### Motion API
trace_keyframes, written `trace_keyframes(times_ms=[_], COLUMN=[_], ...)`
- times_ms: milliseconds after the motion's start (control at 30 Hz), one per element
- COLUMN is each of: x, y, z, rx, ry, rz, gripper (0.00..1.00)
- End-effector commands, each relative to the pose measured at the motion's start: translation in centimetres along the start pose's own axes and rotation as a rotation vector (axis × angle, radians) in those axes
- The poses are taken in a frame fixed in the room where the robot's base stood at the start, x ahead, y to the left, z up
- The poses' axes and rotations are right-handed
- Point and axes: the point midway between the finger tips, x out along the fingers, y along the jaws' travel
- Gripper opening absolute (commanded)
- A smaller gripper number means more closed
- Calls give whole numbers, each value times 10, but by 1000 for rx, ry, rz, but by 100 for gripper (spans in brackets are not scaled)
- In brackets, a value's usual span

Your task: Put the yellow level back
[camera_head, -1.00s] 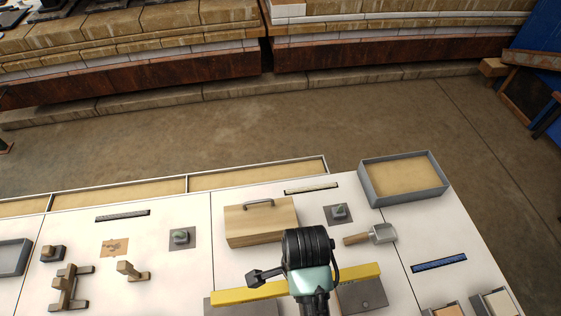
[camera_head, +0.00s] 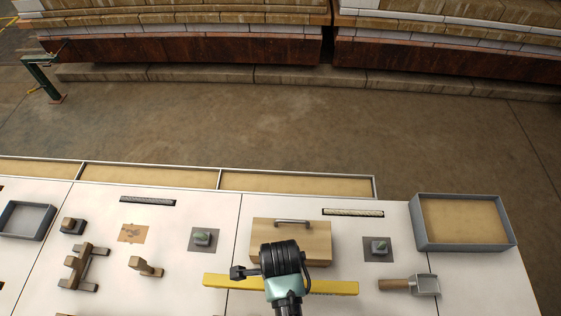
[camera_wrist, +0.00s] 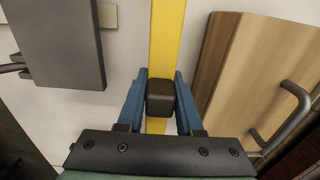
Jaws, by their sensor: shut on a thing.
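The yellow level (camera_head: 232,282) is a long bar lying roughly left to right in the head view, in front of the wooden box. It also runs up the middle of the wrist view (camera_wrist: 167,35), with a dark block on it between my fingers. My gripper (camera_wrist: 160,98) is shut on the level, with one blue finger on each side of that block. In the head view my own wrist hides the fingers and the level's middle. I cannot tell the level's exact height above the table.
The wooden box (camera_head: 262,235) with a handle stands close behind the level. A scoop (camera_head: 424,285) lies to the right. A grey-rimmed tray (camera_head: 418,232) is at the back right. Narrow strips (camera_head: 148,201) (camera_head: 340,212) lie along the back. Wooden pieces (camera_head: 77,268) stand left. A grey slab (camera_wrist: 55,45) shows in the wrist view.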

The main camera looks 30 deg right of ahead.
Motion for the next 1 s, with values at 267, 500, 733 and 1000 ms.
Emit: trace_keyframes(times_ms=[267, 500, 733, 1000], x=[36, 38, 41, 41], y=[0, 0, 0, 0], z=[-1, 0, 0, 0], rx=[1, 1, 0, 0], ry=[0, 0, 0, 0], rz=[1, -1, 0, 1], gripper=[0, 0, 47, 65])
